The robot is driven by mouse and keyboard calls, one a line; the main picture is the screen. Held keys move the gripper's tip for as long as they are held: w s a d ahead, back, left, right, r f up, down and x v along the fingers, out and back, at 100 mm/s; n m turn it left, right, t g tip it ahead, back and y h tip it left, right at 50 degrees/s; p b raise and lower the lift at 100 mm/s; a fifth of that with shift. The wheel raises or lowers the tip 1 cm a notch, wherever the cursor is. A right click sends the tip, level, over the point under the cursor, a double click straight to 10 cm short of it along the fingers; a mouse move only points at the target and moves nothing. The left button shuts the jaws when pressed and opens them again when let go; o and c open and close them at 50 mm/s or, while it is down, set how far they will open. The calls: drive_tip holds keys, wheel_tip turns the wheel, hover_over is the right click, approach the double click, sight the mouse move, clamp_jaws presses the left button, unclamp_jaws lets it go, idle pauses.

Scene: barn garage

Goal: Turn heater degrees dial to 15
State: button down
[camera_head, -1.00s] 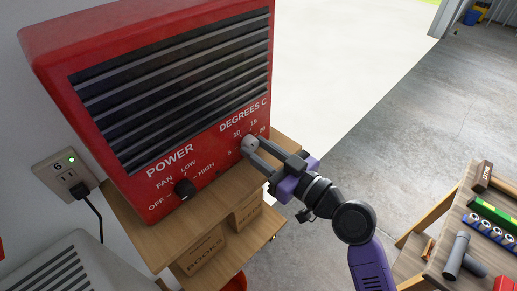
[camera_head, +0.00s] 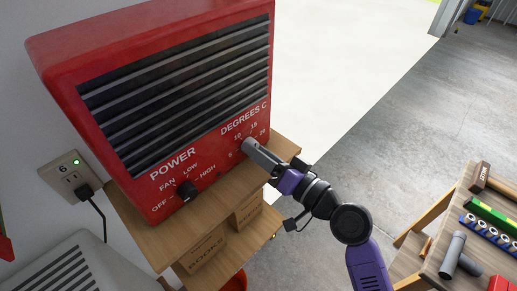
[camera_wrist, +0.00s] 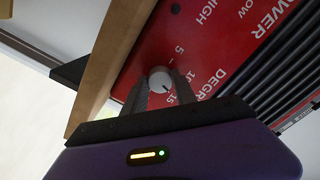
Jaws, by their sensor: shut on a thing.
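The red heater (camera_head: 95,120) stands on a wooden cart, its front panel facing my arm. Its pale round degrees dial (camera_wrist: 160,79) sits between my fingers in the wrist view; the fingers hide it in the head view. A dark mark on the dial's face points down and right in the wrist view, toward figures that look like 15, partly covered by a finger.
The black power knob (camera_head: 187,190) is on the panel's left. The wooden cart (camera_head: 140,212) holds boxes (camera_head: 205,246) below the heater. A plug sits in the wall outlet (camera_head: 68,172). A workbench (camera_head: 445,215) with tools stands at right. Floor between is clear.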

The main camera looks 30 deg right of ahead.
drive_tip(key=shift+m+p, duration=0.5)
drive_tip(key=shift+m, duration=1)
drive_tip(key=c, duration=1)
unclamp_jaws()
drive_tip(key=b+v, duration=0.2)
drive_tip(key=v, duration=0.5)
drive_tip(key=shift+s, duration=0.4)
